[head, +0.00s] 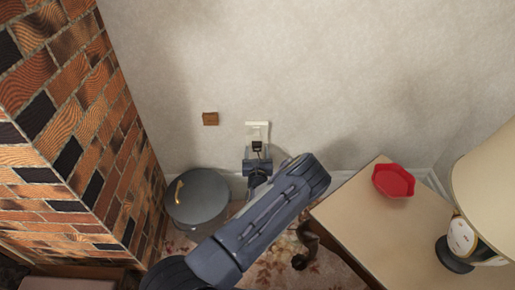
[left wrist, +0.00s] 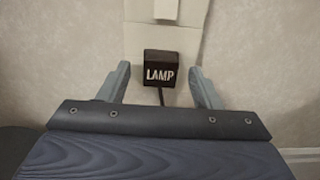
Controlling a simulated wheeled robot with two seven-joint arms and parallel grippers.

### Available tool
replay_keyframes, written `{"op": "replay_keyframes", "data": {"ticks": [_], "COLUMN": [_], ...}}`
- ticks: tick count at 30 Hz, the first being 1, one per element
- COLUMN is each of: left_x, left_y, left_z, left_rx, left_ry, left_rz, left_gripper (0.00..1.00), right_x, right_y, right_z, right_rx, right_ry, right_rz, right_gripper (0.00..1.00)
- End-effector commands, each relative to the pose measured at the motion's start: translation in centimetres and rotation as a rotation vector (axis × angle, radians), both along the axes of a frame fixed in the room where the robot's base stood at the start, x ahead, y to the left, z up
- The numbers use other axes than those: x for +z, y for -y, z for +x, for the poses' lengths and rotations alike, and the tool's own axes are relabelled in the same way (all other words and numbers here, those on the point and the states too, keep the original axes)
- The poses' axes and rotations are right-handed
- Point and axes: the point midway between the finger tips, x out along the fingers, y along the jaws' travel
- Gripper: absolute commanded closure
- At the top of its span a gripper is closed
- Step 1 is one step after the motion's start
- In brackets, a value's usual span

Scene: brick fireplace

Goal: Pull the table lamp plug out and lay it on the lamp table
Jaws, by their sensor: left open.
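The black lamp plug (head: 257,146), labelled LAMP, sits at the white wall outlet (head: 257,128). The plug also shows in the left wrist view (left wrist: 161,69), with its cord hanging down below it. My left gripper (left wrist: 161,82) is open, with one finger on each side of the plug and a visible gap to each side. In the head view the left gripper (head: 257,157) is just below and in front of the outlet. The lamp table (head: 355,215) stands to the right, with the lamp's cream shade (head: 490,190) at its right end. My right gripper is not in view.
A red octagonal dish (head: 393,181) lies near the lamp table's back edge. A grey lidded bin (head: 198,197) is left of my arm, by the brick fireplace (head: 75,130). The table's front left is bare.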

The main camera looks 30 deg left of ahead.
Motion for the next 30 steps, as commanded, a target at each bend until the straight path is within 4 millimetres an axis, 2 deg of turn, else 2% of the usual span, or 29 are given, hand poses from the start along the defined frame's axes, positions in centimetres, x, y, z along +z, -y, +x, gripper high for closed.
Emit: {"op": "replay_keyframes", "data": {"ticks": [7,30], "left_x": [-0.02,0.05], "left_y": [-0.59,-0.63], "left_z": [1.02,1.01], "left_rx": [-0.001,0.000], "left_ry": [-0.001,-0.001], "left_rz": [0.001,0.001], "left_gripper": [0.42,0.42], "right_x": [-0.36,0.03], "right_y": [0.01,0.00], "right_z": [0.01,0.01], "right_rx": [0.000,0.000], "right_ry": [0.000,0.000], "right_rz": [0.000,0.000], "right_gripper": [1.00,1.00]}}
